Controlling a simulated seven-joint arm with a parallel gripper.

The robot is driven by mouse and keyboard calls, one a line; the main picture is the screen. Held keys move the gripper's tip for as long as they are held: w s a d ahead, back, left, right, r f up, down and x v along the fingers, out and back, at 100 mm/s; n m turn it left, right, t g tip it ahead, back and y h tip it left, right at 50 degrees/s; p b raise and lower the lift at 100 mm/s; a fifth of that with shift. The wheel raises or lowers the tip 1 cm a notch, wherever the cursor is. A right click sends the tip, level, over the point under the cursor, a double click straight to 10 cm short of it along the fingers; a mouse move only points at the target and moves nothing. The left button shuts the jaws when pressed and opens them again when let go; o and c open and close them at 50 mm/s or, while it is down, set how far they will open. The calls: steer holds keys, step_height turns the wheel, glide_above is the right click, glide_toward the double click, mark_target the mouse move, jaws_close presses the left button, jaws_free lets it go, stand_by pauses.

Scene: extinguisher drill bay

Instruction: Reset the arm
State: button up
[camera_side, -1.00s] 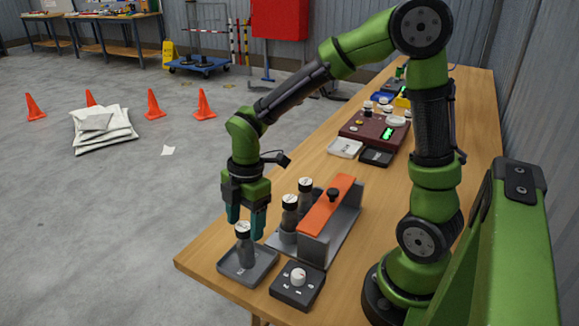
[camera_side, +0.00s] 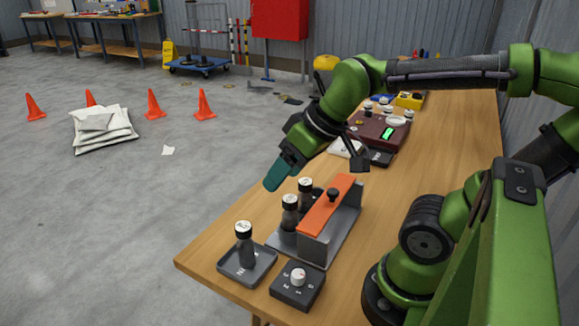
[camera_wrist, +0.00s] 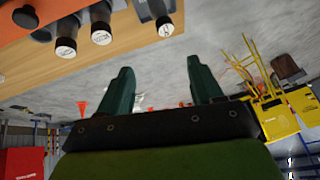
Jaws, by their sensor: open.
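My gripper (camera_side: 277,172) is raised above the table's left edge, tilted, its teal fingers pointing down and left. In the wrist view my gripper (camera_wrist: 160,85) shows two dark teal fingers spread apart with nothing between them. A dark bottle with a white-topped black cap (camera_side: 244,243) stands upright on a grey tray (camera_side: 232,277) near the table's front corner. Two similar bottles (camera_side: 290,213) stand in a grey rack (camera_side: 316,245) with an orange bar (camera_side: 328,203) on top. Bottle caps (camera_wrist: 66,47) also show at the top of the wrist view.
A dark box with a white knob (camera_side: 297,287) sits beside the tray on the wooden table (camera_side: 420,172). A maroon device with a green display (camera_side: 377,132) stands farther back. Orange cones (camera_side: 204,105) and stacked white sacks (camera_side: 103,130) are on the floor.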

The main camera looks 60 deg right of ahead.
steer(key=m, duration=0.1)
steer(key=s+m+t, duration=0.1)
steer(key=m, duration=0.1)
steer(key=shift+s+d+r+y, duration=0.1)
steer(key=shift+s+r+y, duration=0.2)
steer(key=shift+r, duration=0.05)
